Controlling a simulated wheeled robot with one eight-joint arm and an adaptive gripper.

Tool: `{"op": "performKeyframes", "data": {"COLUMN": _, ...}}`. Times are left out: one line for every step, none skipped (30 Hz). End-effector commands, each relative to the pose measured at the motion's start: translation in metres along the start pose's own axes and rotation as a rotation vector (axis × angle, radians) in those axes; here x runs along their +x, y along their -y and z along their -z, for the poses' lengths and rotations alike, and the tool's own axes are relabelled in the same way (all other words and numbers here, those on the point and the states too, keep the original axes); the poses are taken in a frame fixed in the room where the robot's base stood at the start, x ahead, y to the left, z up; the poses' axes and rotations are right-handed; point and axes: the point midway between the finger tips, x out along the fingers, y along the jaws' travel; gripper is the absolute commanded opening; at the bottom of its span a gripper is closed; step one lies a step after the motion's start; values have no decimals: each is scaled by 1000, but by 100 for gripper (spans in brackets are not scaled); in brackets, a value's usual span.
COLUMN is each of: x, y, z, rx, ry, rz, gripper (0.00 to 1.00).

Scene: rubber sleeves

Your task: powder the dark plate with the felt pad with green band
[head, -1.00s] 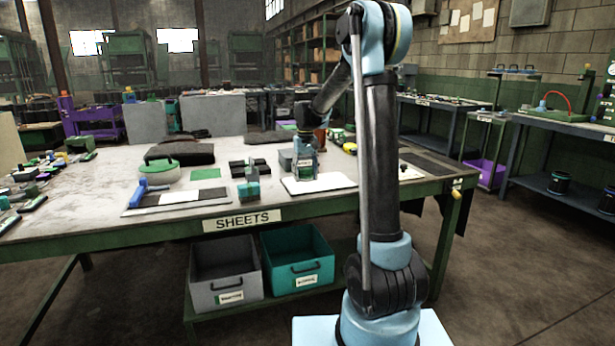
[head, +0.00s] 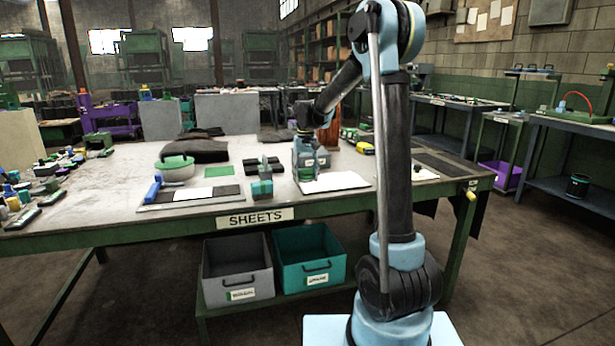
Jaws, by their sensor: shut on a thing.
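My gripper (head: 305,172) is low over the far middle of the sheets table, at the left end of a white plate (head: 340,182). It is shut on a small block that its fingers mostly hide. I take this to be the felt pad with green band, but the band is too small to make out. A dark plate (head: 229,191) lies flat at the front left of the table, left of my gripper and apart from it. A white rectangle covers its middle, and a blue-handled tool lies at its left end.
Between plate and gripper stand a green-topped block (head: 262,187) and black pieces (head: 262,163). Grey (head: 237,264) and teal (head: 310,255) bins sit below.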

Motion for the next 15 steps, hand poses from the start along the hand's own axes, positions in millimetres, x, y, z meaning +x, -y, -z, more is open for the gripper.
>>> {"op": "performKeyframes", "data": {"x": 0, "y": 1, "z": 0, "rx": 0, "ry": 0, "rz": 0, "gripper": 15}}
{"op": "performKeyframes", "data": {"x": 0, "y": 2, "z": 0, "rx": 0, "ry": 0, "rz": 0, "gripper": 15}}
{"op": "performKeyframes", "data": {"x": 0, "y": 3, "z": 0, "rx": 0, "ry": 0, "rz": 0, "gripper": 15}}
{"op": "performKeyframes", "data": {"x": 0, "y": 4, "z": 0, "rx": 0, "ry": 0, "rz": 0, "gripper": 15}}
{"op": "performKeyframes", "data": {"x": 0, "y": 6, "z": 0, "rx": 0, "ry": 0, "rz": 0, "gripper": 15}}
{"op": "performKeyframes", "data": {"x": 0, "y": 8, "z": 0, "rx": -1, "ry": 0, "rz": 0, "gripper": 15}}
{"op": "performKeyframes", "data": {"x": 1, "y": 10, "z": 0, "rx": -1, "ry": 0, "rz": 0, "gripper": 15}}
{"op": "performKeyframes", "data": {"x": 1, "y": 12, "z": 0, "rx": -1, "ry": 0, "rz": 0, "gripper": 15}}
{"op": "performKeyframes", "data": {"x": 1, "y": 16, "z": -1, "rx": -2, "ry": 0, "rz": 0, "gripper": 15}}
{"op": "performKeyframes", "data": {"x": 1, "y": 18, "z": -1, "rx": -2, "ry": 0, "rz": 0, "gripper": 15}}
{"op": "performKeyframes", "data": {"x": 1, "y": 20, "z": -1, "rx": -2, "ry": 0, "rz": 0, "gripper": 16}}
{"op": "performKeyframes", "data": {"x": 1, "y": 23, "z": -1, "rx": -2, "ry": 0, "rz": 1, "gripper": 16}}
{"op": "performKeyframes", "data": {"x": 2, "y": 25, "z": -1, "rx": -1, "ry": 0, "rz": 1, "gripper": 16}}
{"op": "performKeyframes", "data": {"x": 2, "y": 28, "z": -1, "rx": -1, "ry": 0, "rz": 1, "gripper": 16}}
{"op": "performKeyframes", "data": {"x": 2, "y": 30, "z": -1, "rx": -1, "ry": 0, "rz": 1, "gripper": 16}}
